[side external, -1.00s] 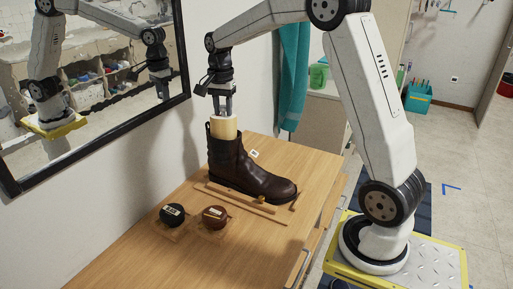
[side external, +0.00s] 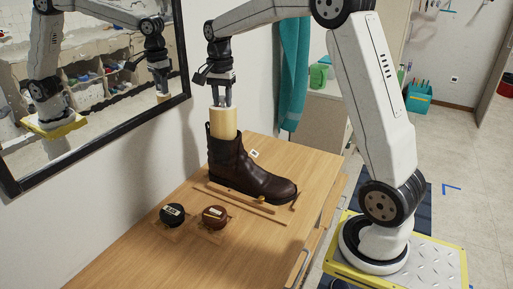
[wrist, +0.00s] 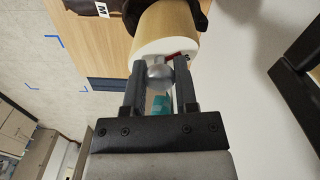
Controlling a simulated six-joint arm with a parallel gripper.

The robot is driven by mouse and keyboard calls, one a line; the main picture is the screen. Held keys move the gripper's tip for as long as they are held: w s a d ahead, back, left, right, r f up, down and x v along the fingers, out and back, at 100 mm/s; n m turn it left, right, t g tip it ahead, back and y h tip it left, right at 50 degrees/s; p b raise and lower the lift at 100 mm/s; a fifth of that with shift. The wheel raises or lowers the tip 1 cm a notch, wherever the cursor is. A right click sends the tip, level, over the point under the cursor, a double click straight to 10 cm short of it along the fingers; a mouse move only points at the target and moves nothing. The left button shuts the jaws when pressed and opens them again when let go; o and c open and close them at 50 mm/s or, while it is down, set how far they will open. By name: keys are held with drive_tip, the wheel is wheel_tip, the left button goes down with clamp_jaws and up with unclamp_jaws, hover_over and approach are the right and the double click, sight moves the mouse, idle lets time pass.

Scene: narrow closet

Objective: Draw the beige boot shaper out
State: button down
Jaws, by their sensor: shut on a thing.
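The beige boot shaper (side external: 223,123) stands upright, its upper part showing above the boot's opening and its lower part hidden inside the shaft. The dark brown boot (side external: 243,172) stands on the wooden table with its toe to the right. My gripper (side external: 222,103) is above the boot, pointing down, shut on the shaper's top. In the wrist view, my gripper (wrist: 160,80) has its fingers on either side of a round grey knob at the end of the beige shaper (wrist: 168,32).
Wooden strips (side external: 240,199) lie around the boot's base on the table (side external: 140,250). A black tin (side external: 172,214) and a brown tin (side external: 214,216) sit at the front left. A wall mirror (side external: 90,80) hangs behind, at the left. A teal towel (side external: 294,75) hangs at the back.

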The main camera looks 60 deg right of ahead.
drive_tip(key=shift+r, duration=1.8)
drive_tip(key=shift+r, duration=1.9)
